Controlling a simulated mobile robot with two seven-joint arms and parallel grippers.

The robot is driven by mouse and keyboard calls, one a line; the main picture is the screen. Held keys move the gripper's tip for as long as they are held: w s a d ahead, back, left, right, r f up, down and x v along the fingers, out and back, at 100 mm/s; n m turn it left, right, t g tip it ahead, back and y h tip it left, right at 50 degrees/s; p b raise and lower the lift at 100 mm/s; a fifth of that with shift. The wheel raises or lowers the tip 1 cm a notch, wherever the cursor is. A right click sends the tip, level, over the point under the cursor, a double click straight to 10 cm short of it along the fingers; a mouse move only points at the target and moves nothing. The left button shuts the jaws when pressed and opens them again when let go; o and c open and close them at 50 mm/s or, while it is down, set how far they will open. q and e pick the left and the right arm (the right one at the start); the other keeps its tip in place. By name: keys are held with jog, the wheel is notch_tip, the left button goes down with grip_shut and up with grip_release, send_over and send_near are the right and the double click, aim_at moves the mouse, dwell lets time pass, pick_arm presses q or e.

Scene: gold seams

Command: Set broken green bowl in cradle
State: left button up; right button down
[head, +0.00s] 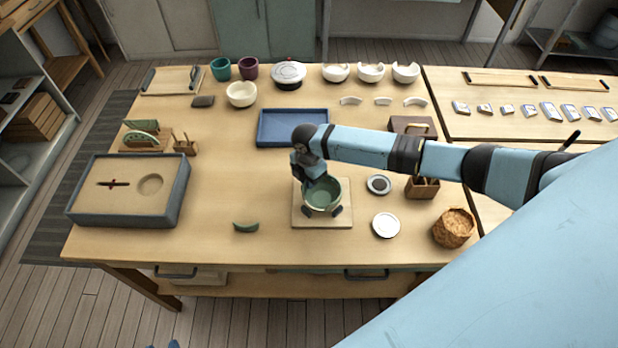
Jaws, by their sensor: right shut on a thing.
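The green bowl (323,197) is in the middle of the table, over the cradle, a square pale wooden board (322,223) with dark pads at the bowl's front. My right gripper (314,179) reaches down from above and is shut on the bowl's back rim. The wrist hides part of that rim and the back of the cradle. I cannot tell whether the bowl rests fully on the pads. A curved green shard (246,227) lies on the table to the left of the cradle. My left gripper is not in view.
A blue tray (292,142) is behind the cradle. A sand-filled box (180,196) stands at left. White dishes (386,225), a small wooden box (422,188) and a brown basket (453,229) are at right. White bowls (371,73) line the back. The table's front-left is mostly clear.

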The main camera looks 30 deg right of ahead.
jog(key=c, duration=0.6)
grip_release()
jog(key=shift+r, duration=0.1)
jog(key=shift+r+p, duration=2.6)
jog(key=shift+r, duration=0.3)
